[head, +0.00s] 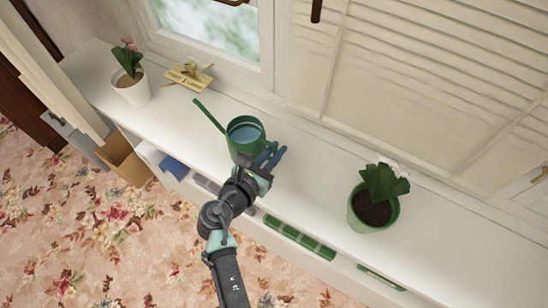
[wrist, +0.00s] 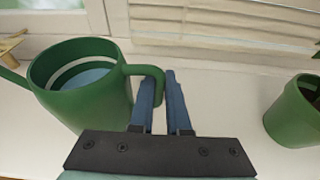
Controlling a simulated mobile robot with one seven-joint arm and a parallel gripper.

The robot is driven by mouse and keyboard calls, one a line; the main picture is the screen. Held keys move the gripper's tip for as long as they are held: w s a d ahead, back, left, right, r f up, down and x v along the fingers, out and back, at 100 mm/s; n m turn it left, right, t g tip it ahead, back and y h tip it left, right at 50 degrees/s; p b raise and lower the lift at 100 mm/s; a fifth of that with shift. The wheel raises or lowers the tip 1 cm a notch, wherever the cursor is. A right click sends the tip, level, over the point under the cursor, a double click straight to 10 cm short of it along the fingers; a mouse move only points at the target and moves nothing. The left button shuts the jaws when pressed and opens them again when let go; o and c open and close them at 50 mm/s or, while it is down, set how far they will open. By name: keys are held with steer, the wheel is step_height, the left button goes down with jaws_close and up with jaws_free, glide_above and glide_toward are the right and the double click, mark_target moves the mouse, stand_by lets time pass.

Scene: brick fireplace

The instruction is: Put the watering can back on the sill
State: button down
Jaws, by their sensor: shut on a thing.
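The green watering can (head: 243,137) is upright at the middle of the white sill (head: 310,190), its spout pointing to the upper left. It holds something blue like water. In the wrist view the can (wrist: 95,102) fills the left side, with its handle on the right. My gripper (head: 271,157) is at the can's handle side. In the wrist view the blue fingers of my gripper (wrist: 168,85) are close together at the handle, shut on it. I cannot tell whether the can's base touches the sill; the arm and the can's body hide it.
A green pot with a leafy plant (head: 374,211) stands right of the can. A white pot with pink flowers (head: 130,87) and a yellow object (head: 188,77) stand at the left. The window (head: 211,30) and shutters (head: 400,80) rise behind. Bare sill lies between the can and the green pot.

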steer(key=shift+f, duration=1.35)
steer(key=shift+b, duration=0.3)
steer(key=shift+f, duration=0.15)
steer(key=c, duration=0.9)
jaws_free()
